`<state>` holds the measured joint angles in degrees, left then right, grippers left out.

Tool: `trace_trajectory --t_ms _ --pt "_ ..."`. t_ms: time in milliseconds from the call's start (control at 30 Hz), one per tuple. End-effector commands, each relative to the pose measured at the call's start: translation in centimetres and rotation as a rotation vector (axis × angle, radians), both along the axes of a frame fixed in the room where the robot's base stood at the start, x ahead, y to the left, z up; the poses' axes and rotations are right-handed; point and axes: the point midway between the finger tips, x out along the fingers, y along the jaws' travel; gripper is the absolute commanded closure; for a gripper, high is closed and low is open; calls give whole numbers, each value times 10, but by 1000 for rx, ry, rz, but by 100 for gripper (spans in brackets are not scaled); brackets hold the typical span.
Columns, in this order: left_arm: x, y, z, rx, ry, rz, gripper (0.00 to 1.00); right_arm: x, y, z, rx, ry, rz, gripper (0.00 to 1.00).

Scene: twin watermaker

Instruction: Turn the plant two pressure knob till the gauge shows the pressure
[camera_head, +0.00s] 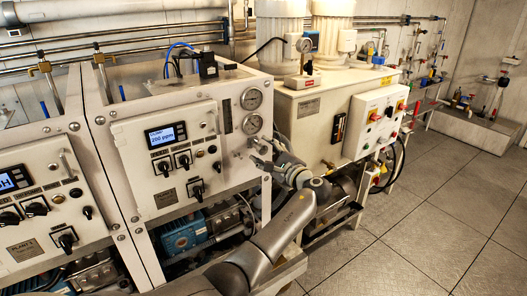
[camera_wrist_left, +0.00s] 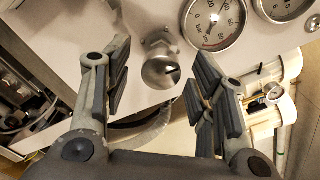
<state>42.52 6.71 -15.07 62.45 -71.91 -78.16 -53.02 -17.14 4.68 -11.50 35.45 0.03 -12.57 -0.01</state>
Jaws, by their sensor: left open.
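The pressure knob (camera_wrist_left: 161,68), a round metal knob on a short stem, stands out from the white panel in the left wrist view. My left gripper (camera_head: 262,152) is open in front of the right-hand cabinet, below its gauges. In the wrist view the fingers of the left gripper (camera_wrist_left: 158,85) stand apart on both sides of the knob, with gaps. In the head view two gauges (camera_head: 252,122) sit one above the other. My right gripper is not in view.
The right-hand control panel (camera_head: 135,165) has a lit display and several black switches. The left-hand panel (camera_head: 20,170), with a plate reading Plant 1, stands beside it. A white tank unit (camera_head: 310,125) is behind and right of my gripper. Open floor (camera_head: 410,230) lies to the right.

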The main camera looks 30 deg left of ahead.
Motion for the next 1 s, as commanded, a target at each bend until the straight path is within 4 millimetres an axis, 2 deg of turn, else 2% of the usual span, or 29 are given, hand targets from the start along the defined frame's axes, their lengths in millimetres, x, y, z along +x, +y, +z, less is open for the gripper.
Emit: trace_trajectory --t_ms 300,500,667,1000 --pt "-25 -64 -1 -3 0 -4 48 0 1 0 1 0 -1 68" --pt "-37 -91 -1 -2 1 -2 48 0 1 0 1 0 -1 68" --pt "-40 -99 0 -2 0 -2 48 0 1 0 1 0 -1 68" --pt "-40 -99 0 -1 0 -2 48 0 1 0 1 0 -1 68"
